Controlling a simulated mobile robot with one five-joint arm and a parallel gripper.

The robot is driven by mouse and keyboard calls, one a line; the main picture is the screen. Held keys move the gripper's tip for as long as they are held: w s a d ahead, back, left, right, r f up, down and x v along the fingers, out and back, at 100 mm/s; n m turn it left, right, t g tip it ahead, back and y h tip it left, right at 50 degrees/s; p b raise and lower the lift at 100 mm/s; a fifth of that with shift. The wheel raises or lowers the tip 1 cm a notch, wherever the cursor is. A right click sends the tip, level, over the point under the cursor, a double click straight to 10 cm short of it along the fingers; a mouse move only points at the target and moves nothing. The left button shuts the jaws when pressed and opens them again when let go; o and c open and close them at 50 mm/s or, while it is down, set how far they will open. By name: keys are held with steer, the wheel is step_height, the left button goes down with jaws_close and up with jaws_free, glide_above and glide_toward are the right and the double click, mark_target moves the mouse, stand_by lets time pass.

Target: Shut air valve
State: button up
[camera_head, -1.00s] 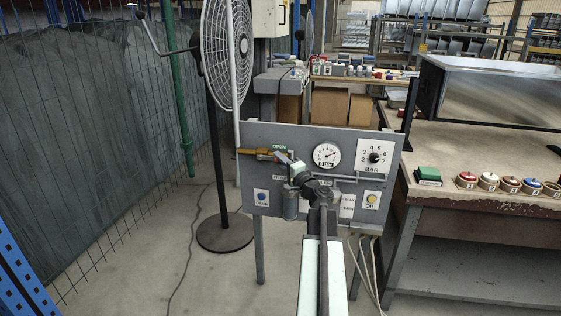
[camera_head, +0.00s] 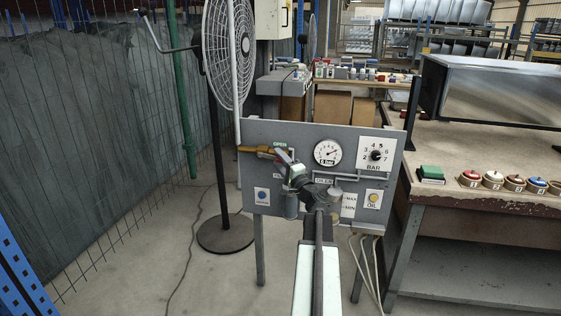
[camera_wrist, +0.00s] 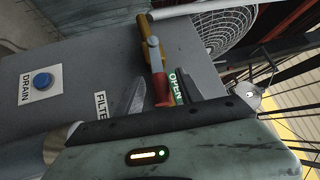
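The air valve (camera_head: 262,150) is at the upper left of a grey panel, on a brass pipe, with a green OPEN label above it. In the wrist view its metal lever (camera_wrist: 152,45) ends in a red grip (camera_wrist: 162,90). The OPEN label (camera_wrist: 177,86) lies right beside the grip. My gripper (camera_wrist: 162,88) is open, with one finger on the left of the red grip and the other toward its right. I cannot tell whether either finger touches it. In the head view my gripper (camera_head: 284,157) partly hides the valve.
The grey panel (camera_head: 240,180) carries a pressure gauge (camera_head: 328,153), a BAR dial (camera_head: 376,155), a blue DRAIN button (camera_head: 262,194) and a yellow OIL button (camera_head: 373,198). A fan (camera_head: 226,55) stands behind left. A workbench (camera_head: 470,160) with several coloured buttons is at right.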

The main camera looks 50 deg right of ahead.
steer(key=shift+s, duration=0.1)
steer(key=b+v, duration=0.1)
steer(key=v, duration=0.6)
steer(key=shift+s+b, duration=0.35)
steer(key=shift+b, duration=0.05)
steer(key=shift+f, duration=0.1)
steer(key=w+d+r+m+g+y+p, duration=0.1)
steer(key=w+r+m+g+p, duration=0.1)
steer(key=w+p, duration=0.3)
steer(key=m+g+p, duration=0.1)
steer(key=p, duration=0.2)
steer(key=shift+w+d, duration=0.3)
steer(key=shift+d, duration=0.05)
jaws_close()
